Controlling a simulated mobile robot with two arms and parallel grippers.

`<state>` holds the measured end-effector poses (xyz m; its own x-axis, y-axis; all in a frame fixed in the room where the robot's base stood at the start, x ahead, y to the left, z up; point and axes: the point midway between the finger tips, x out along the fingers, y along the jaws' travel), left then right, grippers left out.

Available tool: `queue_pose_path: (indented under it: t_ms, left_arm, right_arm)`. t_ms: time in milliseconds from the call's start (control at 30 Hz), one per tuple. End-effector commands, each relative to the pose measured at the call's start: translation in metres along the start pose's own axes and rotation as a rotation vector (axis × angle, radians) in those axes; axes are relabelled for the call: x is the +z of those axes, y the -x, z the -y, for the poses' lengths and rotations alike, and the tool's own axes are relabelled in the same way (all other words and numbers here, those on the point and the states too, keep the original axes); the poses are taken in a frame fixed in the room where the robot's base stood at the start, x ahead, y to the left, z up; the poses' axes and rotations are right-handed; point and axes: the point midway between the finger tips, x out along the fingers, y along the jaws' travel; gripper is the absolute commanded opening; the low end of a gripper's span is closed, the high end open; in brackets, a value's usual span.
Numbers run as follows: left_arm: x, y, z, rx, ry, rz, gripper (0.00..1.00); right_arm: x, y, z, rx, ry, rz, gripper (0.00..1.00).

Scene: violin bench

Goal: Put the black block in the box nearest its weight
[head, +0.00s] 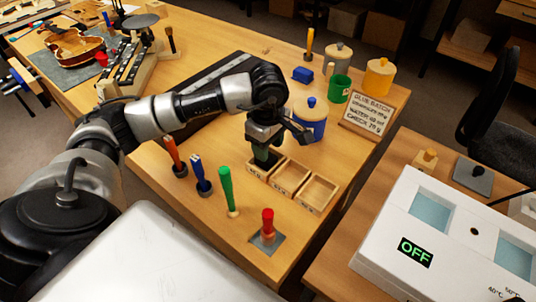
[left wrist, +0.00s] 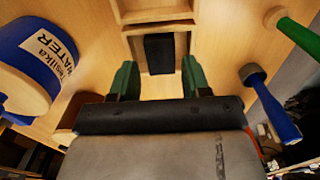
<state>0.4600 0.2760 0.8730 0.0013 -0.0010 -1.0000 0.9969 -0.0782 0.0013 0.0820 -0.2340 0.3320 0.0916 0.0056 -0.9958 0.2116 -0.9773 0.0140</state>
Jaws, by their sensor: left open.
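Three small open wooden boxes stand in a row on the bench: the left box (head: 252,172), the middle box (head: 290,177) and the right box (head: 318,192). Their front labels are too small to read. My left gripper (head: 264,156) is over the left box, pointing down. In the left wrist view the black block (left wrist: 159,50) lies inside a box (left wrist: 134,42), between and just beyond the open fingers of my left gripper (left wrist: 159,66). The fingers are apart from the block's sides. In the head view the gripper hides the block. My right gripper is not in view.
A blue water pot (head: 311,122) stands close behind the boxes. Orange (head: 174,155), blue (head: 201,174), green (head: 227,190) and red-topped (head: 267,226) upright tools stand in front. A sign (head: 374,116) and green mug (head: 339,89) are behind. The bench right of the red tool is clear.

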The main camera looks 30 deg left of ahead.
Motion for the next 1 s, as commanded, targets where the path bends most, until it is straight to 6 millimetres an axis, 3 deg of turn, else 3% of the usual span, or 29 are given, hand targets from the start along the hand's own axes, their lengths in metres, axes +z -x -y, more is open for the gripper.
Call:
queue_pose_path:
  t_ms: [200,333,500,833,1000]
  left_arm:
    - [0.0,0.048,-0.001,0.005,-0.001,0.0,0.47]
    - [0.0,0.067,-0.001,0.002,0.0,0.0,0.47]
    - [0.0,0.078,0.0,0.0,0.0,-0.001,0.47]
    - [0.0,0.079,0.0,-0.001,0.0,0.0,0.47]
    - [0.001,0.096,0.0,-0.001,0.0,0.001,0.47]
  right_arm:
    - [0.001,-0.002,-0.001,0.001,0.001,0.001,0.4]
    - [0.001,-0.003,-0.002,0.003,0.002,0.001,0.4]
    - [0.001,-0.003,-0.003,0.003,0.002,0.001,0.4]
    - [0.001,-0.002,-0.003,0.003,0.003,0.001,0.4]
    - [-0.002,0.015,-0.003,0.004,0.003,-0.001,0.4]
